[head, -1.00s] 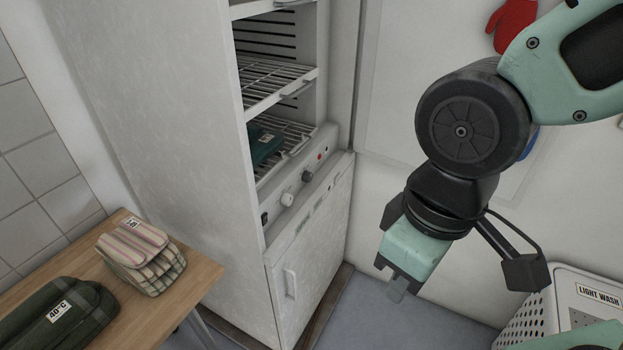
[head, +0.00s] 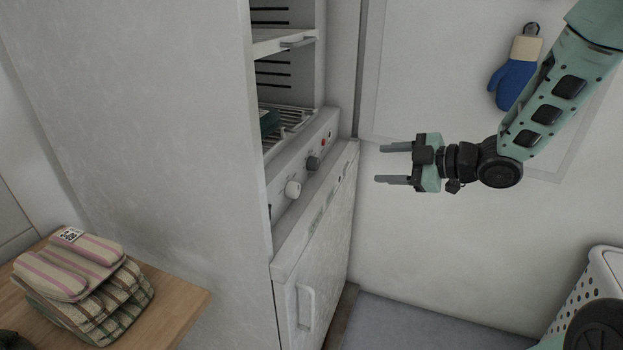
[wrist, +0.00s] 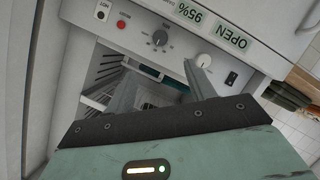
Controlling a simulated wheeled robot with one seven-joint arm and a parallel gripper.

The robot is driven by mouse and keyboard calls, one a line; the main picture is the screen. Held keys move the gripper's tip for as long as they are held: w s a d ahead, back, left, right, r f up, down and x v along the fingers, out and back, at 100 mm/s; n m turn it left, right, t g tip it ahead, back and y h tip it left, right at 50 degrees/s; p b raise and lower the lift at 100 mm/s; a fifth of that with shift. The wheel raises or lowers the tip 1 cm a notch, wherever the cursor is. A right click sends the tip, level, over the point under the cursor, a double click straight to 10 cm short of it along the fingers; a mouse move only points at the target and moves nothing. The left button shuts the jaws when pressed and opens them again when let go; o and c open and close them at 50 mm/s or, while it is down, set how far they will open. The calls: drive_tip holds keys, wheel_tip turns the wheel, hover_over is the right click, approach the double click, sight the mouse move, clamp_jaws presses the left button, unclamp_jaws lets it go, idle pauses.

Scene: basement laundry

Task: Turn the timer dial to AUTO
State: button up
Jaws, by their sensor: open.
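A grey control panel (head: 302,172) runs across the front of the white cabinet. It carries a white knob (head: 293,189) and, farther back, a dark knob (head: 313,162). In the wrist view the panel appears upside down, with the dark knob (wrist: 160,38) ringed by marks and the white knob (wrist: 204,60) beside it. The marks are too small to read, so I cannot tell which knob is the timer dial or its setting. My gripper (head: 378,164) is open and empty, level, pointing left toward the panel and clear of it. Its fingers also show in the wrist view (wrist: 158,70).
A red button (wrist: 121,24) and a black switch (wrist: 231,78) flank the knobs. Wire shelves (head: 290,122) hold a dark green item (head: 269,121) above the panel. A table (head: 185,305) with folded striped cloths (head: 85,275) stands left. A white basket (head: 590,290) stands right.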

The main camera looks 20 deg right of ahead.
sight(318, 164)
drive_tip(key=shift+y, duration=0.3)
drive_tip(key=x, duration=1.7)
drive_tip(key=shift+w+f, duration=0.15)
drive_tip(key=shift+w, duration=0.05)
drive_tip(key=c, duration=1)
